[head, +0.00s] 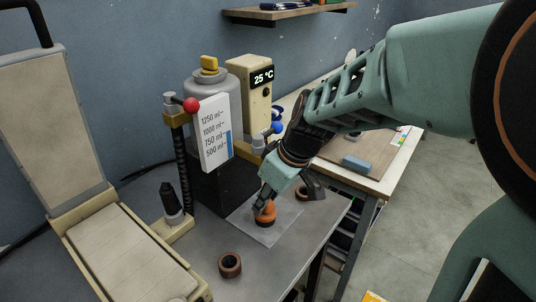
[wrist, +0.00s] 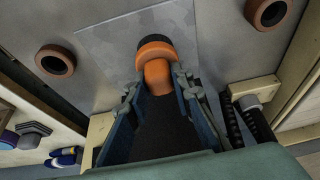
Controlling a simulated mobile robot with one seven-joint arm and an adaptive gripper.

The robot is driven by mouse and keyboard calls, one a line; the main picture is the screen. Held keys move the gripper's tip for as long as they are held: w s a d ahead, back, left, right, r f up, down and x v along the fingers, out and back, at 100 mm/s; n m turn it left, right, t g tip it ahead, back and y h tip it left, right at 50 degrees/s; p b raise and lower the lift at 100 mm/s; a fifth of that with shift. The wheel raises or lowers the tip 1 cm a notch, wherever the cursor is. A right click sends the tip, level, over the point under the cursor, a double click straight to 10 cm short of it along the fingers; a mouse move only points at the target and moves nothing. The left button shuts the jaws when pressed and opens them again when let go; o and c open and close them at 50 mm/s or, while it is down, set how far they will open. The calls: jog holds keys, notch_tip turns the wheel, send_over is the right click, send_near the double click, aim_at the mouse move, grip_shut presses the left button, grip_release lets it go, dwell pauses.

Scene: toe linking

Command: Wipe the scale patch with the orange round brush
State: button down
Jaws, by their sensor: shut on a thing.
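The orange round brush (head: 266,212) has an orange handle and a dark round head. It also shows in the wrist view (wrist: 156,62). My gripper (head: 263,200) is shut on its handle, and the fingers sit on either side of it in the wrist view (wrist: 158,84). The brush stands roughly upright over a light grey square plate (head: 243,220) on the table. I cannot tell whether its head touches the plate. Faint mottled marks show on the plate around the brush head in the wrist view; the scale patch itself is not clearly distinct.
A brown ring (head: 230,264) lies near the table's front edge, and another (head: 304,193) lies right of the plate. A boiler-like device with a level gauge (head: 215,133) stands behind. A black-handled tool (head: 171,202) stands left. A blue block (head: 356,164) lies on the wooden side table.

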jog(key=shift+s+f, duration=0.1)
jog(key=shift+r+p, duration=2)
jog(key=shift+r, duration=1.05)
